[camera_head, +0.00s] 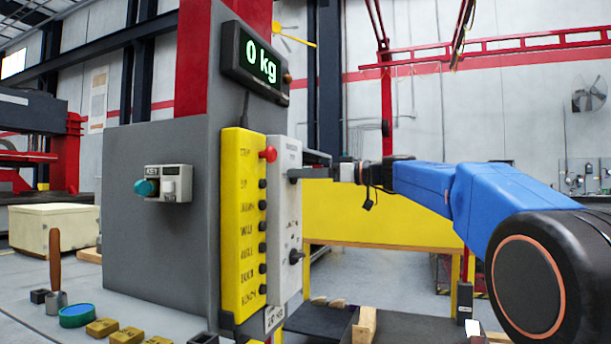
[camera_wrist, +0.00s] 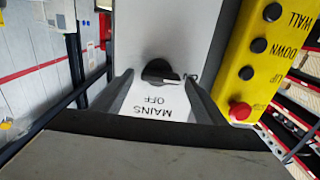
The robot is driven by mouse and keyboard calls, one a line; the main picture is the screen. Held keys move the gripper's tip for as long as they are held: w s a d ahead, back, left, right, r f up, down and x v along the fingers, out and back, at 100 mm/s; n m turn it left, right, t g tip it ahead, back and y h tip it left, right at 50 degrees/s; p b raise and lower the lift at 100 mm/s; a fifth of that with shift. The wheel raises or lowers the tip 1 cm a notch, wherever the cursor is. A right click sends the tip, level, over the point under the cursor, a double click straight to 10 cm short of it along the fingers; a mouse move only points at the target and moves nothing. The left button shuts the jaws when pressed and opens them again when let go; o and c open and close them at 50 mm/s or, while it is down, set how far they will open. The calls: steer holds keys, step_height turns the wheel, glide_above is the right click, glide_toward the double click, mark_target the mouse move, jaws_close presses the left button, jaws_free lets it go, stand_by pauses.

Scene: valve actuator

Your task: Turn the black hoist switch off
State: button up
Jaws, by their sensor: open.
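In the wrist view, a black rotary knob (camera_wrist: 160,71) sits on a pale panel with the upside-down words "MAINS" and "OFF" beside it. Its white pointer mark faces right in that picture. My gripper (camera_wrist: 158,77) is open, its two fingers on either side of the knob; contact cannot be told.
A yellow button panel (camera_head: 240,220) with a red button (camera_head: 268,153) adjoins the switch panel. A display (camera_head: 258,64) reads "0 kg" above. A key box (camera_head: 168,183) is on the grey cabinet.

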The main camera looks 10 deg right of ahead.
steer(key=shift+c, duration=0.6)
steer(key=c, duration=0.9)
steer(key=shift+c, duration=0.2)
steer(key=shift+m, duration=0.4)
steer(key=shift+w+d+f+m, duration=0.1)
steer(key=shift+w+m, duration=0.05)
steer(key=shift+m, duration=2.65)
steer(key=shift+w+d+m, duration=0.15)
steer(key=shift+m, duration=2.65)
steer(key=shift+w+d+f+m, duration=0.1)
steer(key=shift+w+m, duration=0.05)
steer(key=shift+m, duration=2.65)
